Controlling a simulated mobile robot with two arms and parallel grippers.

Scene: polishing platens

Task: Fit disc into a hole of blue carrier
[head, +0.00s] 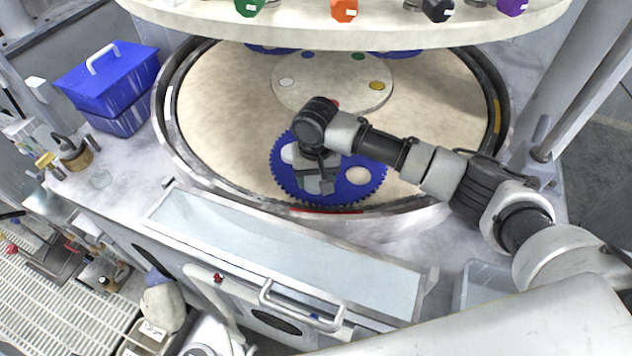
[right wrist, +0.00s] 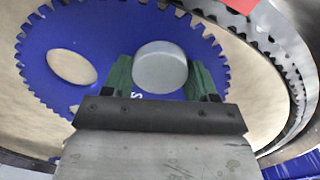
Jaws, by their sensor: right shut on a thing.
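The blue carrier (head: 345,193), a toothed round plate, lies flat on the front of the beige platen (head: 225,120). It has an open hole (head: 358,174) on its right; the right wrist view shows a beige oval hole (right wrist: 72,67). A pale patch (head: 290,153) sits at the carrier's left; I cannot tell if it is a disc or a hole. My right gripper (head: 318,183) points down over the carrier. Its green fingers are shut on a grey disc (right wrist: 160,67). I cannot tell the disc's height above the carrier. My left gripper is not in view.
A metal toothed ring and rim (head: 172,150) surround the platen. An upper plate (head: 390,25) hangs over the back. A blue box (head: 105,80) with a lid stands at left.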

